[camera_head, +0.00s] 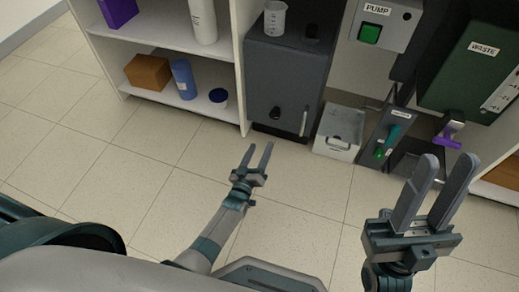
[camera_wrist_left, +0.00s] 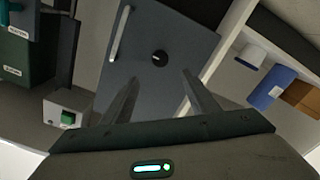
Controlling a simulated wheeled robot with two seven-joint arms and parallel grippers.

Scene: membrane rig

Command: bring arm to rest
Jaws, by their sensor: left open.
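My left gripper (camera_head: 257,158) is open and empty, low over the floor in front of the dark grey cabinet. In the left wrist view its two fingers (camera_wrist_left: 160,95) stand apart with the cabinet door behind them. My right gripper (camera_head: 442,178) is in the head view at the right, with its two fingers apart and nothing between them. It is in front of the waste unit and the valve panel.
The dark grey cabinet (camera_head: 285,75) has a beaker (camera_head: 275,18) on top. A white shelf (camera_head: 165,92) holds a blue bottle (camera_head: 184,78) and a brown box (camera_head: 147,72). A grey bin (camera_head: 338,132), pump box (camera_head: 384,22) and green waste tank (camera_head: 470,70) stand right. Floor (camera_head: 130,170) is clear.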

